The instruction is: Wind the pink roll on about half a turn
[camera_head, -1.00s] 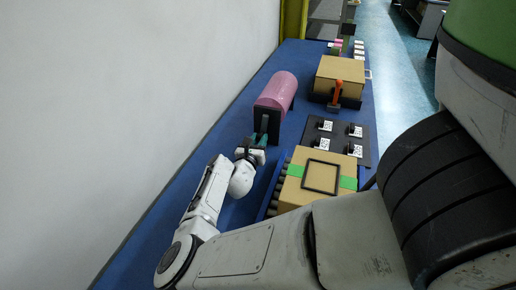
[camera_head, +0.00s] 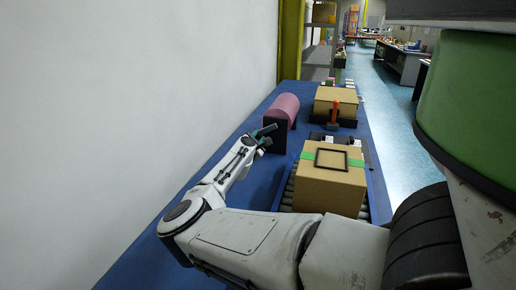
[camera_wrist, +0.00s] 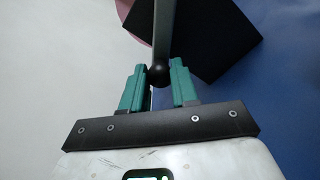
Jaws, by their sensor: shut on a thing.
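The pink roll (camera_head: 284,106) lies lengthwise near the wall side of the blue table, with a black end plate (camera_head: 278,136) at its near end. My gripper (camera_head: 268,131), with teal fingers, is at that near end. In the wrist view, my gripper (camera_wrist: 158,67) has its fingers on either side of the dark round knob (camera_wrist: 159,75) of a grey crank bar (camera_wrist: 163,30), and it is shut on this crank handle. The black end plate (camera_wrist: 220,40) and an edge of the pink roll (camera_wrist: 122,7) show behind. Contact at the fingertips is hard to see.
A cardboard box (camera_head: 330,190) with green tape and a black frame stands on rollers to the right of my arm. Farther back are an orange-handled lever (camera_head: 334,113) and another cardboard box (camera_head: 338,100). A white wall (camera_head: 130,100) runs along the left.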

